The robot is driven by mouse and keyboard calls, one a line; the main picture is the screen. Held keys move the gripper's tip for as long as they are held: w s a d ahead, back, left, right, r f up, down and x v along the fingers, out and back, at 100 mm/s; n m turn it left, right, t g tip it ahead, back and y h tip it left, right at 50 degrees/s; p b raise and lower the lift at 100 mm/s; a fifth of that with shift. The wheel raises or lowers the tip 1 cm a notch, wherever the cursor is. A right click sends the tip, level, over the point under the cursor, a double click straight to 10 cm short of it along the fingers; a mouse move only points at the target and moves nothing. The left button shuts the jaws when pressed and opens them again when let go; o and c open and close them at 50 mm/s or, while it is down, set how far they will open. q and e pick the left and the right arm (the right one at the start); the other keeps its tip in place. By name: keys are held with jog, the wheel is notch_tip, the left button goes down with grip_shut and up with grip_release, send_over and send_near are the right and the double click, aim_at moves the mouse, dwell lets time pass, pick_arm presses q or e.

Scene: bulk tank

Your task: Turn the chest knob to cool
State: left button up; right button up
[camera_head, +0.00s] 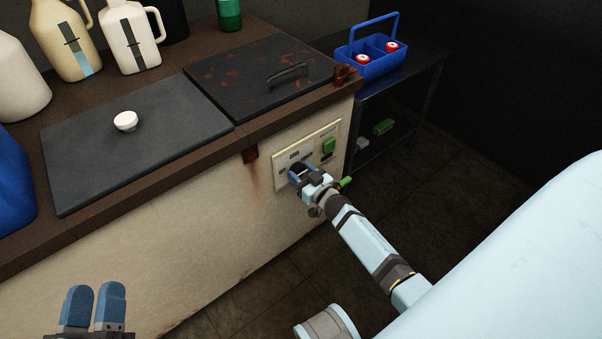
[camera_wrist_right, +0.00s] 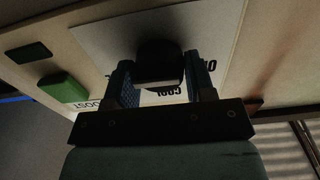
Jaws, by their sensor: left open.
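The chest knob (camera_wrist_right: 160,62) is a dark block on a pale label plate (camera_wrist_right: 100,40) on the front of the chest. My right gripper (camera_wrist_right: 160,85) reaches it, with one blue finger against each side of the knob, and looks shut on it. The word COOL reads upside down beside the knob in the right wrist view. In the head view my right gripper (camera_head: 304,174) largely covers the knob, and its pointing direction cannot be told. My left gripper (camera_head: 95,306) is open and empty at the lower left, away from the chest.
A green button (camera_head: 328,147) is on the same panel, right of the knob. The chest top has a dark lid with a white knob (camera_head: 125,121) and a rusty lid (camera_head: 262,80) with a handle. Jugs (camera_head: 130,38) stand behind. A blue caddy (camera_head: 370,62) sits on a side table.

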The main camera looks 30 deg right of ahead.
pick_arm(q)
jog(key=shift+r, duration=0.15)
pick_arm(e)
jog(key=shift+n, duration=1.1)
jog(key=n, duration=0.2)
jog(key=shift+n, duration=0.3)
jog(key=n, duration=0.2)
jog(key=shift+n, duration=0.4)
jog(key=n, duration=0.2)
jog(key=shift+n, duration=0.3)
jog(key=n+b, duration=0.1)
jog(key=n, duration=0.4)
jog(key=shift+f, duration=0.1)
pick_arm(q)
jog(key=shift+f+g+b, duration=0.4)
jog(key=shift+f+b, duration=0.05)
jog(key=shift+f, duration=0.95)
pick_arm(e)
jog(key=shift+n, duration=1.3)
pick_arm(q)
jog(key=shift+w, duration=0.15)
jog(key=shift+d+f, duration=0.1)
jog(key=shift+f, duration=0.05)
pick_arm(e)
jog(key=o, duration=0.9)
